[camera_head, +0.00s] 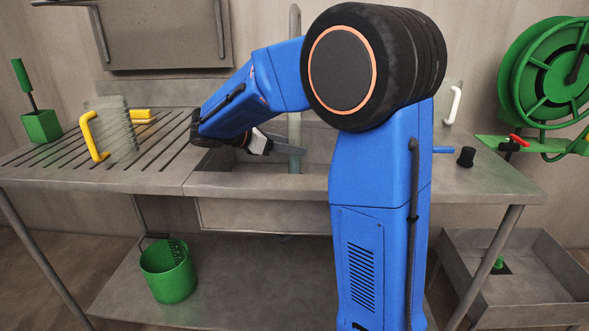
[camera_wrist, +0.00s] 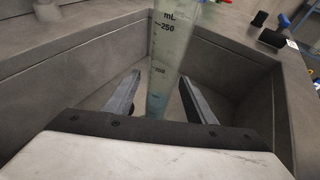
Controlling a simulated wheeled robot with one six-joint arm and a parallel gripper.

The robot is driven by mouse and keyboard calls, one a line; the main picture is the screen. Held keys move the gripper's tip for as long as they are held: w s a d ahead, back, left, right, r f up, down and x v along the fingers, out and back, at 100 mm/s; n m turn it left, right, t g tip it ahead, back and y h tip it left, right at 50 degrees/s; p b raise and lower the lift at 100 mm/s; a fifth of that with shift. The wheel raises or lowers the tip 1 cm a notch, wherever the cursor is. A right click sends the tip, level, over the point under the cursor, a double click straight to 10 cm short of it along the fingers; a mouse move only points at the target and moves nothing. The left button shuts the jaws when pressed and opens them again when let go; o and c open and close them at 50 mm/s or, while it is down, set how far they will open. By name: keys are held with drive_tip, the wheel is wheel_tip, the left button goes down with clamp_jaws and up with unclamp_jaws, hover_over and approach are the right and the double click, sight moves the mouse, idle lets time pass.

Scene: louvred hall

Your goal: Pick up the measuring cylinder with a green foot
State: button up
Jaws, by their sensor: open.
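A tall clear measuring cylinder (camera_wrist: 168,50) with dark markings, "mL" and "250", stands in the sink in the wrist view. Its lower part (camera_head: 295,150) shows faintly beside my gripper in the head view. I cannot make out its foot or the foot's colour. My gripper (camera_wrist: 160,82) is open, with one finger on each side of the cylinder as seen in the wrist view. Whether either finger touches it I cannot tell. In the head view my gripper (camera_head: 282,149) reaches into the sink and is partly hidden by my arm.
The sink (camera_head: 225,181) has raised walls around my gripper. A clear jug with a yellow handle (camera_head: 94,138) stands on the ribbed drainboard (camera_head: 55,168) at left, near a green brush holder (camera_head: 41,126). A black knob (camera_head: 466,157) stands at right.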

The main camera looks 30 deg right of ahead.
drive_tip(key=x, duration=0.4)
drive_tip(key=shift+d, duration=0.45)
drive_tip(key=c, duration=1.2)
clamp_jaws()
drive_tip(key=shift+r, duration=0.15)
